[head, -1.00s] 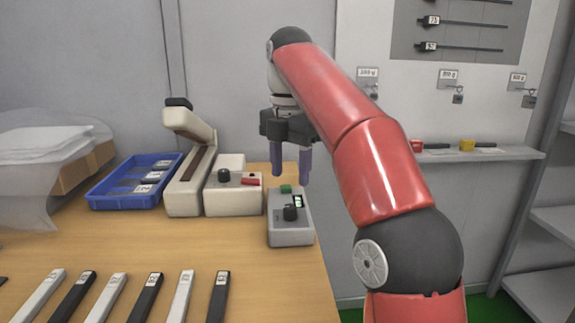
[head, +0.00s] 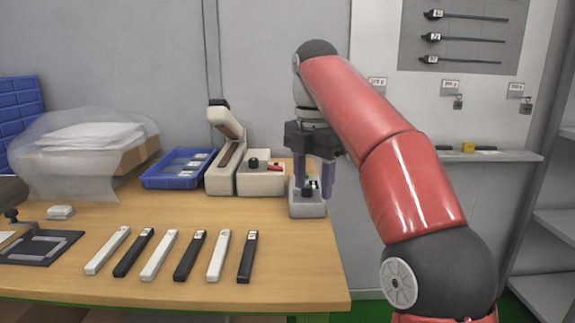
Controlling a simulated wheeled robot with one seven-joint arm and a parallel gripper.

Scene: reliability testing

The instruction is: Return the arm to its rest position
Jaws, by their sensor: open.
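My gripper (head: 313,178) hangs at the end of my red and black arm (head: 385,150), fingers pointing down, open and with nothing seen between them. It is in front of or above a small grey box (head: 306,207) with a dark knob at the table's right end. The fingers overlap the box in the picture; I cannot tell whether they touch it.
The wooden table (head: 180,217) carries a row of several black and white bars, a cream sealer-like device (head: 228,158), a blue tray (head: 160,180) and a plastic-covered box (head: 85,150). A wall shelf (head: 490,156) and a grey rack (head: 550,230) stand at the right.

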